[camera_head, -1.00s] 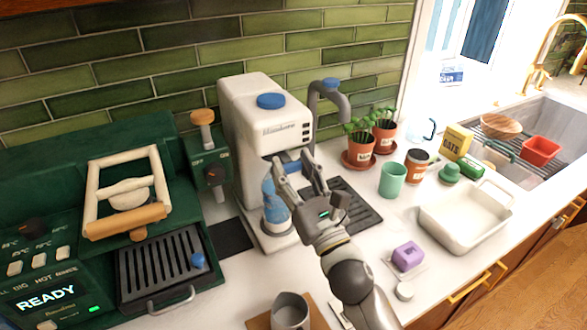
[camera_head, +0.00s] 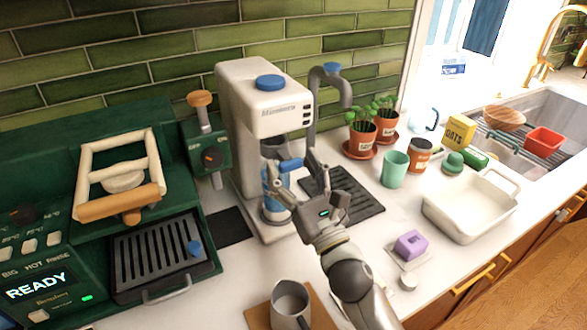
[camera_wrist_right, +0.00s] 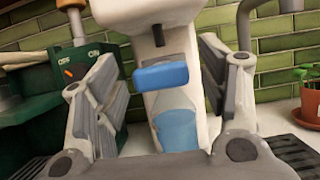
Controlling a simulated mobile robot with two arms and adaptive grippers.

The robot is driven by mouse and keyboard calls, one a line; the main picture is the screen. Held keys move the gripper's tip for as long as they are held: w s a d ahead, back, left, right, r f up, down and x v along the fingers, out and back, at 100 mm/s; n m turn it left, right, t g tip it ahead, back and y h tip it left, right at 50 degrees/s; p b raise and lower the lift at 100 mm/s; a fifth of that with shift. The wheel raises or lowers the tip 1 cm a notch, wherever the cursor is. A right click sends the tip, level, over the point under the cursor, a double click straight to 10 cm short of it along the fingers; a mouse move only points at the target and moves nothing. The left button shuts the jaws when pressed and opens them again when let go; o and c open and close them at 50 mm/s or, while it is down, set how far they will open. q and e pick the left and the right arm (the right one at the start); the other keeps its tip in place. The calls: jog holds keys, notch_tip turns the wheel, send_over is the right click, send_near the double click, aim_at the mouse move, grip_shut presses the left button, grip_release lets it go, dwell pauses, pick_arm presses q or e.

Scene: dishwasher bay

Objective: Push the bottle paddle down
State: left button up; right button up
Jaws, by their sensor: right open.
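The white dispenser machine (camera_head: 262,95) stands against the tiled wall with a blue knob on top. Its blue bottle paddle (camera_head: 291,164) sticks out below the head; it shows as a blue block in the right wrist view (camera_wrist_right: 161,77). A translucent blue bottle (camera_wrist_right: 178,131) stands upright below the paddle, partly covered by a finger in the head view. My right gripper (camera_head: 294,172) is open and empty in front of the machine. Its fingers stand either side of the paddle in the wrist view, apart from it; whether either touches the bottle cannot be told. My left gripper is not in view.
A green machine (camera_head: 90,240) with a READY display stands left. A grey drip grate (camera_head: 358,199) and plant pots (camera_head: 359,142) lie right of the dispenser. A green cup (camera_head: 395,170), a white tray (camera_head: 470,215) and a grey pitcher (camera_head: 290,305) are around my arm.

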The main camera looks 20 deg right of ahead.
jog(key=shift+s, duration=0.15)
jog(key=v, duration=1.1)
jog(key=shift+s+f, duration=0.25)
jog(key=shift+s, duration=0.1)
jog(key=shift+d+r, duration=0.1)
